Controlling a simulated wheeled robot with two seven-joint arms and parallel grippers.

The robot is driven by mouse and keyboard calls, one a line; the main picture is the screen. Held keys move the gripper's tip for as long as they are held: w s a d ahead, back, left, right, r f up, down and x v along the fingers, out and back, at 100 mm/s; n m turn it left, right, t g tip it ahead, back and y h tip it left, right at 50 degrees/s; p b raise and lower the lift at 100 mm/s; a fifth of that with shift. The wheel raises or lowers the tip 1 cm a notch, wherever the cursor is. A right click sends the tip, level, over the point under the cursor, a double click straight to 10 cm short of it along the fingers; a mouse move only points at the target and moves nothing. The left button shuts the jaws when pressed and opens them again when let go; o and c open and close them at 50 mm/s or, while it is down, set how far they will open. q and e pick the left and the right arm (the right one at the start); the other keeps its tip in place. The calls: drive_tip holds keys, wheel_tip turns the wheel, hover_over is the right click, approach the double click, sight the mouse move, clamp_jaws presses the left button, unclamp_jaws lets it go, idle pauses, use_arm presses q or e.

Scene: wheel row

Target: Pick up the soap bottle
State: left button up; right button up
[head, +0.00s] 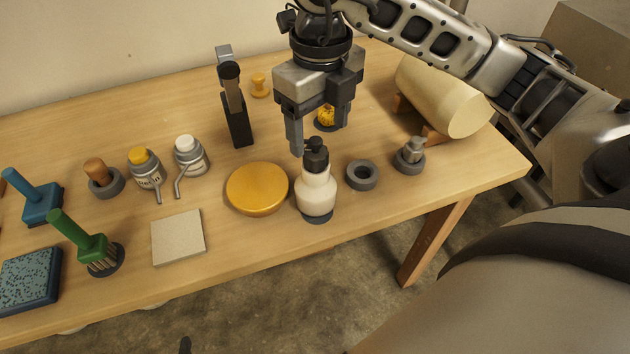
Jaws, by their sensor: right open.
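The soap bottle (317,192) is cream-white with a black pump top and stands upright near the front edge of the wooden table. A dark round base shows under it. My right gripper (318,135) points down just above and behind the bottle, with its fingers apart. Its left finger comes down close beside the pump top in the picture; whether they touch I cannot tell. The gripper holds nothing that I can see. My left gripper is not in view.
A yellow disc (257,188) lies close left of the bottle, and a grey ring (362,174) close right. A grey fitting (409,157) and a cream cylinder (440,95) are farther right. A grey tile (178,237), brushes and small bottles occupy the left. The table's front edge is near.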

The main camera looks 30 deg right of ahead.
sight(320, 143)
wheel_tip(320, 143, down, 3)
drive_tip(key=shift+f, duration=0.2)
drive_tip(key=shift+w+f+p, duration=0.2)
drive_tip(key=shift+w+f, duration=0.05)
drive_tip(key=shift+f, duration=1.1)
drive_tip(key=shift+w+f+p, duration=0.2)
drive_tip(key=shift+f, duration=1.15)
clamp_jaws()
